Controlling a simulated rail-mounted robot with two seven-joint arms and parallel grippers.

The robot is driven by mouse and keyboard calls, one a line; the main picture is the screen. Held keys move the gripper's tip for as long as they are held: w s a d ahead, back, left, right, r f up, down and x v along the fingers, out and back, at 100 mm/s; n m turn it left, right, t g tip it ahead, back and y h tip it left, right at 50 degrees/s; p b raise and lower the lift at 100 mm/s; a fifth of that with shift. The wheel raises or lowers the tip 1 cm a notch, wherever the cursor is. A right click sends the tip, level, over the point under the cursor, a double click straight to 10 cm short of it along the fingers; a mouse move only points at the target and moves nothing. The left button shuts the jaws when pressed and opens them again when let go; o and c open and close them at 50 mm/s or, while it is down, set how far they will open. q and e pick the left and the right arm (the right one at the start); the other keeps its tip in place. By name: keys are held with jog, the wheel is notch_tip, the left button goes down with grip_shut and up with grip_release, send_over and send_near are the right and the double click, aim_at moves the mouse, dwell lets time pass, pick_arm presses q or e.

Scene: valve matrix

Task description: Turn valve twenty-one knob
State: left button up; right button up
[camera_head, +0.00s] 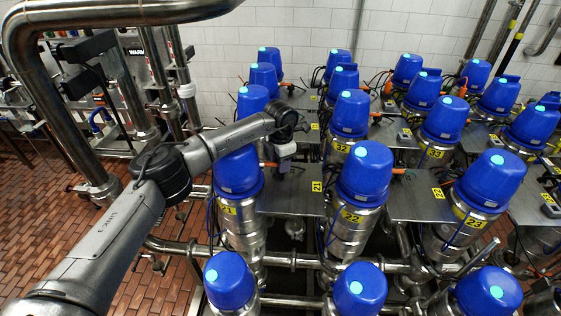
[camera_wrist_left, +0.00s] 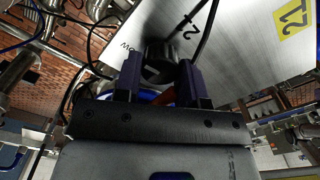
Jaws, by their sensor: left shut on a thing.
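The valve twenty-one plate (camera_head: 290,200) is a flat metal sheet with a yellow "21" tag at its right edge. It stands beside a blue-capped valve (camera_head: 237,178) with a yellow number label. My left gripper (camera_head: 284,166) is over the far part of this plate. In the left wrist view the plate (camera_wrist_left: 240,60) fills the upper right, with its yellow tag (camera_wrist_left: 292,18). There my left gripper (camera_wrist_left: 160,84) is shut on a dark round knob (camera_wrist_left: 158,62) at the plate. The knob is mostly hidden in the head view. My right gripper is not in view.
Rows of blue-capped valves stand close around, including valve 22 (camera_head: 365,175) to the right and another cap (camera_head: 230,282) in front. Cables hang around the plates. A thick steel pipe (camera_head: 50,90) bends at the left. Brick-red floor tiles (camera_head: 35,215) are open at the left.

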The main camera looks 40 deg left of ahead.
pick_arm(q)
jog(key=shift+r, duration=0.1)
dwell(0.5)
jog(key=o, duration=0.9)
jog(key=shift+r+b, duration=1.6)
jog(key=shift+r, duration=5.25)
